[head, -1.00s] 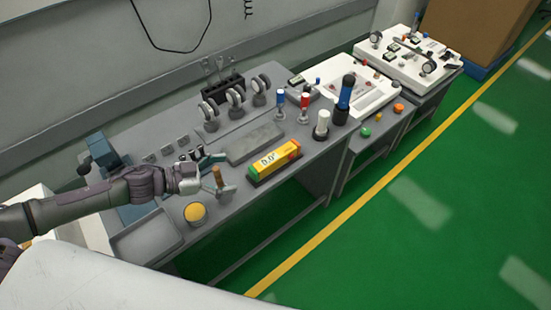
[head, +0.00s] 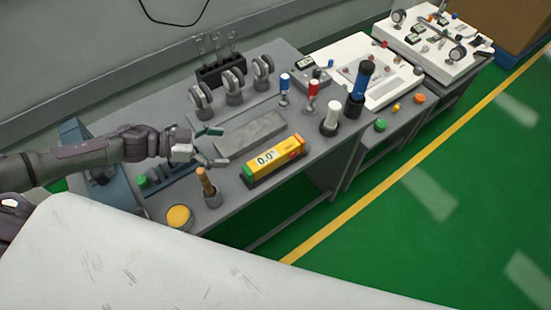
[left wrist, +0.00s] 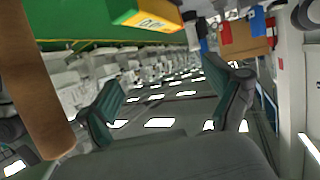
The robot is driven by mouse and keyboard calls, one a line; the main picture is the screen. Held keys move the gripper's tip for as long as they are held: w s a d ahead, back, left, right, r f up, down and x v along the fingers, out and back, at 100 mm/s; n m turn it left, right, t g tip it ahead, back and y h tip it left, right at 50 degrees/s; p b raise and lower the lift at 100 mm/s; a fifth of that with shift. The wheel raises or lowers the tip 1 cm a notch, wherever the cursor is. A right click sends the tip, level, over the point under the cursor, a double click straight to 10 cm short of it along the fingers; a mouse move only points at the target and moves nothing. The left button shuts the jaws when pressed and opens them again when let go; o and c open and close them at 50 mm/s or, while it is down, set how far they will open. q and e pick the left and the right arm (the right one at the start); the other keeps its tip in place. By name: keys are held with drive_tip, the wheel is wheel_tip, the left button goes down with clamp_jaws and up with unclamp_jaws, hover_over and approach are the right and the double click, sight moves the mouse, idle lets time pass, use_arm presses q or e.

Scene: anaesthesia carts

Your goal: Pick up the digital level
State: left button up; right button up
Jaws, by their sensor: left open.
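The digital level (head: 272,161) is a yellow bar with a green near-left end, a red-orange far end and a "0.0" display. It lies on a dark base on the grey bench, near its front edge. Its yellow and green body also shows at the top of the left wrist view (left wrist: 150,18). My left gripper (head: 216,147) is open and empty, to the left of the level and apart from it, with its fingers pointing towards it. Its two teal-padded fingers show spread in the left wrist view (left wrist: 170,100). My right gripper is not in view.
A wooden-handled tool (head: 206,183) stands upright just in front of my left gripper; its brown handle is close in the left wrist view (left wrist: 35,85). A yellow round tin (head: 179,217) is nearer. A grey slab (head: 250,133) lies behind the level.

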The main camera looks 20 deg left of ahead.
use_arm(q)
wheel_tip(320, 180, down, 4)
drive_tip(key=b, duration=0.3)
drive_tip(key=p, duration=0.2)
approach(272, 154)
drive_tip(key=x, duration=0.4)
drive_tip(key=shift+d+f, duration=0.1)
drive_tip(key=p+x, duration=0.1)
drive_tip(key=x, duration=0.3)
drive_tip(key=shift+w+d, duration=0.1)
drive_tip(key=shift+d, duration=0.05)
drive_tip(key=shift+w+d+f, duration=0.15)
drive_tip(key=shift+w+d, duration=0.1)
drive_tip(key=shift+d, duration=0.15)
drive_tip(key=shift+s, duration=0.1)
clamp_jaws()
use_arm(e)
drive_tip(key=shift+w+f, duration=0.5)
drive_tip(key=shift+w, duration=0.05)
